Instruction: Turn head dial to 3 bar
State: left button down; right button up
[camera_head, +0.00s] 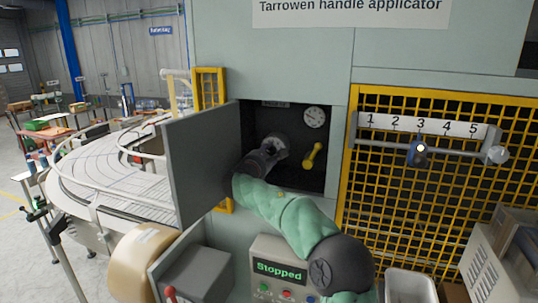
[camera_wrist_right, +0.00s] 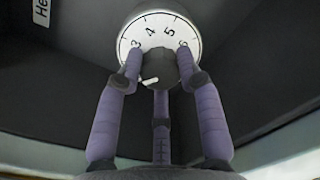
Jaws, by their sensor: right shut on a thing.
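The head dial shows in the right wrist view as a white number plate (camera_wrist_right: 160,22) with a dark knob (camera_wrist_right: 160,66) at its middle. The figures 3, 4, 5 and 6 can be read on the plate. A white mark on the knob sits at its lower left in that view; the figure it points to cannot be read. My right gripper (camera_wrist_right: 158,70) is shut on the knob, its purple fingers around it. In the head view my right gripper (camera_head: 270,150) reaches into the open cabinet and partly covers the dial (camera_head: 278,142). My left gripper is not in view.
A grey door (camera_head: 200,165) stands open left of the cabinet. Inside, a round gauge (camera_head: 314,117) and a yellow handle (camera_head: 313,156) are right of the dial. A control box (camera_head: 280,268) reads "Stopped". A slider (camera_head: 417,155) sits below 3 on a numbered scale.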

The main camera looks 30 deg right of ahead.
jog(key=m+b, duration=0.6)
jog(key=b, duration=0.1)
jog(key=shift+f+m+b, duration=0.1)
jog(key=shift+m+b, duration=0.2)
jog(key=shift+b, duration=0.1)
jog(key=shift+m+y+b, duration=0.3)
jog(key=shift+m+b, duration=1.05)
jog(key=shift+m, duration=0.45)
jog(key=shift+r, duration=0.2)
jog(key=o, duration=1.1)
jog(key=shift+d, duration=0.1)
jog(key=shift+o, duration=0.2)
jog(key=shift+s, duration=0.1)
jog(key=v, duration=1.2)
jog(key=shift+f, duration=0.15)
